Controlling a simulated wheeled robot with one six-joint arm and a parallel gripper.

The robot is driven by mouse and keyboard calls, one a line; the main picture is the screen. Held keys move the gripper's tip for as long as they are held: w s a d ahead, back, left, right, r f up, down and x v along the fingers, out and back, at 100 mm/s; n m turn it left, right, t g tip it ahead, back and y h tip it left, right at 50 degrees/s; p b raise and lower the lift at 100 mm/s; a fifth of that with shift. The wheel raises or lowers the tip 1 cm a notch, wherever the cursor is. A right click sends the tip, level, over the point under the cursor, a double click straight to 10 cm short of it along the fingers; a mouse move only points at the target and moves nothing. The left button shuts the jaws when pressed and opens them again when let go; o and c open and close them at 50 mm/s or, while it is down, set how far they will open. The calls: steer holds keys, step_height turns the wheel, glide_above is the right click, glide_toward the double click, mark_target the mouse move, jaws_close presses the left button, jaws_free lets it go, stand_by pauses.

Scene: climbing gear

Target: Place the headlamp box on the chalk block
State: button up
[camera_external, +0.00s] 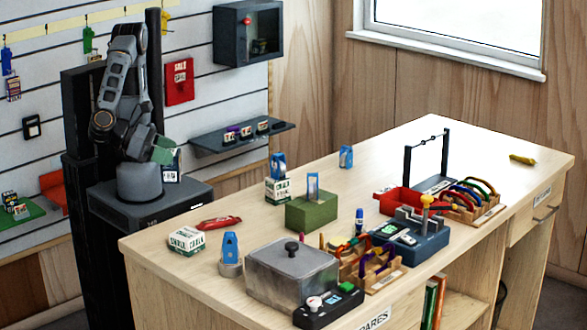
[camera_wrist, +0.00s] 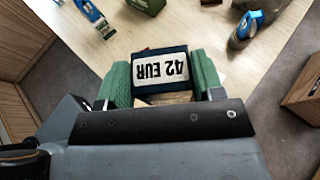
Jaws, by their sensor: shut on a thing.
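My gripper (camera_external: 166,152) has green fingers and is shut on a dark box with a white label, apparently the headlamp box (camera_external: 171,172). In the wrist view the box (camera_wrist: 160,72) sits between the two green fingers, its label reading "42 EUR" upside down. The gripper holds it in the air left of the table, above my base. Two white and green chalk blocks stand on the table: one (camera_external: 187,241) at the near left corner with a bare top, and one (camera_external: 278,191) farther back with a blue item on top.
A red tool (camera_external: 219,222) lies between the chalk blocks. A blue item on a grey round base (camera_external: 230,268), a grey lidded bin (camera_external: 290,275) and a green block (camera_external: 311,212) stand to the right. The table's left edge lies between gripper and blocks. The back of the table is mostly clear.

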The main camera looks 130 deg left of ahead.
mark_target(173, 166)
steer(key=w, duration=0.1)
steer(key=w+d+f, duration=0.1)
steer(key=w, duration=0.1)
steer(key=w+f, duration=0.1)
steer(key=shift+w+d+f, duration=0.1)
steer(key=shift+w+d, duration=0.05)
steer(key=w+f, duration=0.1)
steer(key=f, duration=0.1)
steer(key=w+d+f+p, duration=0.1)
steer(key=f, duration=0.2)
steer(key=w+f, duration=0.2)
steer(key=shift+w+d+f+p, duration=0.1)
steer(key=shift+d+f+p, duration=0.1)
steer(key=shift+f+p, duration=0.15)
steer(key=shift+f, duration=0.4)
steer(key=shift+f, duration=0.15)
steer(key=o, duration=1)
